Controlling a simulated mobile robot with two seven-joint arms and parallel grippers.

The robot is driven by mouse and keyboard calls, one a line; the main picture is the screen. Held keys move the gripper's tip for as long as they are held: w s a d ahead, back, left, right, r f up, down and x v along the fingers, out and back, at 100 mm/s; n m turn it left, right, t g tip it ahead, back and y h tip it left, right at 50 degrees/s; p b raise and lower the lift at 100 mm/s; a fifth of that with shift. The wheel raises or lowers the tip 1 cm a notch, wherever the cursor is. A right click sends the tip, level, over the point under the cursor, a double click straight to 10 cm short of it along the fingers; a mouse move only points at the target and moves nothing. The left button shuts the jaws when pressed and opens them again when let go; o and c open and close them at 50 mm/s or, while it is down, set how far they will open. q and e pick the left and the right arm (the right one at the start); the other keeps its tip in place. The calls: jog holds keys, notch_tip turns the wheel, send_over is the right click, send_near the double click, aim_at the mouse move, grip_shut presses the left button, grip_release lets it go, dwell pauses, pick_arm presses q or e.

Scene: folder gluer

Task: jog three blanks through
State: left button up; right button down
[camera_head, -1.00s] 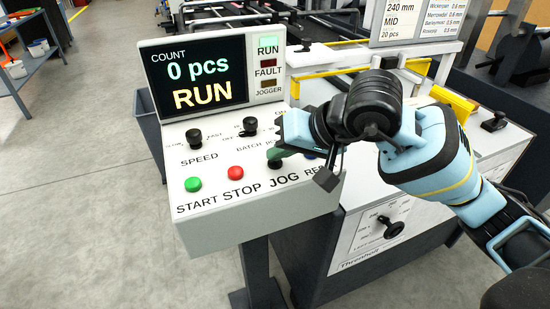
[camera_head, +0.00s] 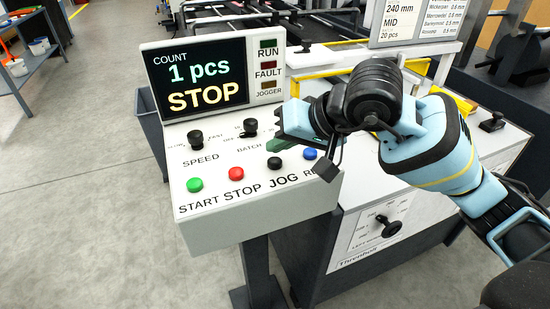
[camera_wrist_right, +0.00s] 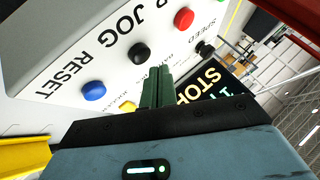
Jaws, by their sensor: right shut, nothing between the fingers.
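The control panel's display (camera_head: 199,81) reads 1 pcs and STOP. The black JOG button (camera_head: 275,163) sits between the red STOP button (camera_head: 236,174) and the blue RESET button (camera_head: 310,154). My right gripper (camera_head: 279,145) is shut and empty just behind the JOG button. In the right wrist view, its closed green fingers (camera_wrist_right: 160,72) stand beside the black JOG button (camera_wrist_right: 138,53) and appear clear of it. No blank can be made out. My left gripper is out of view.
The green START button (camera_head: 194,185), SPEED knob (camera_head: 195,138) and another knob (camera_head: 250,126) share the panel. The RUN lamp (camera_head: 268,44) is dark. The machine with yellow bars stands behind my right arm. Open floor lies left.

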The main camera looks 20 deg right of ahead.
aim_at(280, 164)
jog(key=shift+r+p, duration=1.15)
jog(key=shift+r, duration=1.25)
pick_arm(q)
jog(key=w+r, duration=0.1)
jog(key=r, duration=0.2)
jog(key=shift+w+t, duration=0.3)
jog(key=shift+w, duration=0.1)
pick_arm(e)
jog(key=shift+f, duration=0.1)
